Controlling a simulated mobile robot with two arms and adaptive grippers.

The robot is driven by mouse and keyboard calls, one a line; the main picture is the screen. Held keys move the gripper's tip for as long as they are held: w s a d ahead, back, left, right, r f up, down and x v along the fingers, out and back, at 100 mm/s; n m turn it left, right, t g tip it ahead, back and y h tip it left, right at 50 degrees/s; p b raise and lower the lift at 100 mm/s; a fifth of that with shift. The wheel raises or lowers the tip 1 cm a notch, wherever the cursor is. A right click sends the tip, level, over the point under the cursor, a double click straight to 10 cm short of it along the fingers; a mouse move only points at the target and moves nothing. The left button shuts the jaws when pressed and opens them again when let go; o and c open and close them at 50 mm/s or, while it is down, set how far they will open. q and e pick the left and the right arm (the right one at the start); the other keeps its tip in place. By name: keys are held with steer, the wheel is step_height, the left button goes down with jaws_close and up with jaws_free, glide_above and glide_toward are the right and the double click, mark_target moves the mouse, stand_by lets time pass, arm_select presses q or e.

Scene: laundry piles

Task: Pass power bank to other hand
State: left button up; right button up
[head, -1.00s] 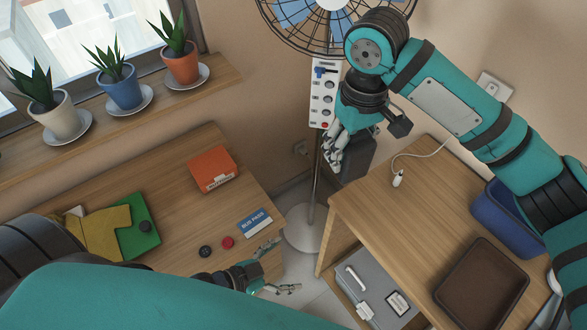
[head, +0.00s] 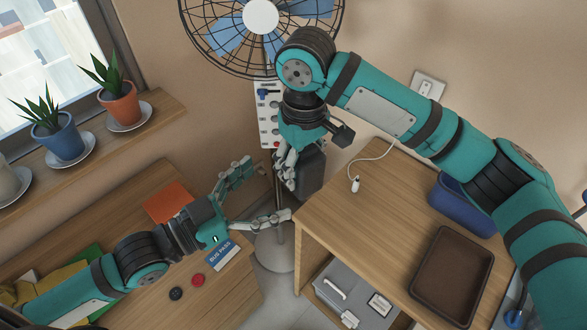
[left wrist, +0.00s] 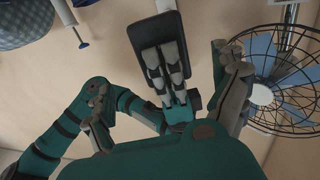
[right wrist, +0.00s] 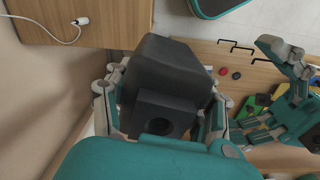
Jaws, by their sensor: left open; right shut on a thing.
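The power bank (head: 311,170) is a dark grey block. My right gripper (head: 288,165) is shut on it and holds it in the air, between the two tables and in front of the fan pole. In the right wrist view the power bank (right wrist: 170,75) sits between the fingers. My left gripper (head: 268,192) is open and empty, just left of the power bank, its fingers spread towards it and apart from it. In the left wrist view the power bank (left wrist: 150,30) shows ahead, between the open left fingers, with the right gripper's fingers (left wrist: 168,75) across it.
A fan (head: 262,20) stands behind my right gripper. The right table (head: 345,235) holds a white cable (head: 355,184), a brown tray (head: 415,290) and a blue bin (head: 462,210). The left table has an orange box (head: 167,201), a bus pass card (head: 222,255) and clothes.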

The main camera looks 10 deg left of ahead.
mark_target(307, 166)
arm_select(q)
steer(key=x, duration=0.9)
steer(key=shift+w+d+f, duration=0.1)
steer(key=shift+w+d, duration=0.15)
steer(key=shift+d, duration=0.05)
steer(key=shift+c, duration=0.5)
steer(key=shift+s+d, duration=0.15)
steer(key=c, duration=1.3)
arm_select(e)
steer(key=shift+w+a, duration=0.1)
steer(key=o, duration=1.5)
